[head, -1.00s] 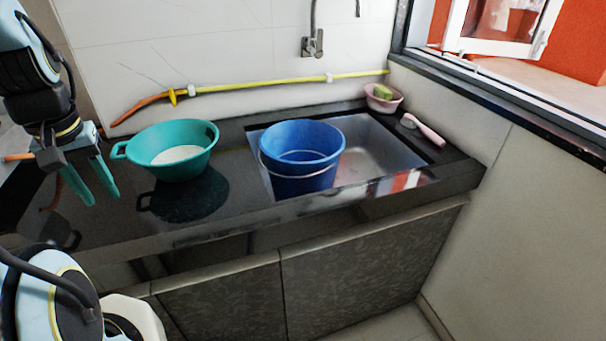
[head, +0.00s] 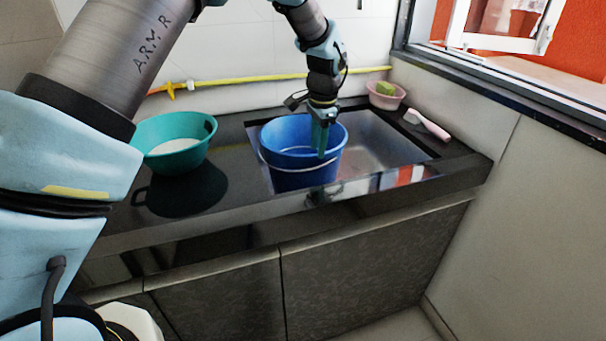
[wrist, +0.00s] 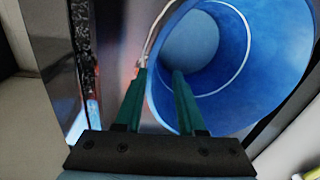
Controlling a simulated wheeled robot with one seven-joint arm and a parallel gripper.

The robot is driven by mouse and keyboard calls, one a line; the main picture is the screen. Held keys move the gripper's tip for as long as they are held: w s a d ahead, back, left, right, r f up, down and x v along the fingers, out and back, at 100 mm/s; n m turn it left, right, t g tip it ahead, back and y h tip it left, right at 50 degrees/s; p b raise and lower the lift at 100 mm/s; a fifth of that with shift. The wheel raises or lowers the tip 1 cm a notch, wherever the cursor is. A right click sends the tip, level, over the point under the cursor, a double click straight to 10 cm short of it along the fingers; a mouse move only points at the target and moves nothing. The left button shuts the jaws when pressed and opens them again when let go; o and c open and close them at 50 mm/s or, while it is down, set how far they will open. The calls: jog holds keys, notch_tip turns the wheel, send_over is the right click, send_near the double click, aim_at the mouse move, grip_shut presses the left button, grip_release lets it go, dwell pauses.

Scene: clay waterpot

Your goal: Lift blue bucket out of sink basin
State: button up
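The blue bucket (head: 300,179) stands upright in the left part of the sink basin (head: 376,150), with its rim above the counter. Its thin pale handle hangs across its front. My gripper (head: 321,150) points down at the right part of the bucket's mouth. In the wrist view, my gripper (wrist: 159,78) is open, with the bucket's wall (wrist: 235,98) between its fingers. The right finger is inside the bucket and the left finger is outside, near the handle. I cannot tell whether either finger touches the wall.
A teal basin (head: 192,130) with pale contents sits on the dark counter (head: 233,160) to the left. A pink bowl (head: 386,100) holding a green item and a pink-handled brush (head: 430,126) lie right of the sink. A yellow hose (head: 247,79) runs along the wall.

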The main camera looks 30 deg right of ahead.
aim_at(319, 171)
jog(key=f, duration=0.4)
jog(key=shift+w+d+f+p, duration=0.1)
jog(key=shift+w+f+p, duration=0.15)
jog(key=shift+p, duration=0.15)
jog(key=shift+d+f+p, duration=0.2)
jog(key=shift+f+p, duration=0.3)
jog(key=shift+f, duration=0.9)
jog(key=shift+d+f+p, duration=0.15)
jog(key=shift+f+p, duration=0.3)
jog(key=shift+f, duration=0.95)
grip_shut()
jog(key=shift+r, duration=0.1)
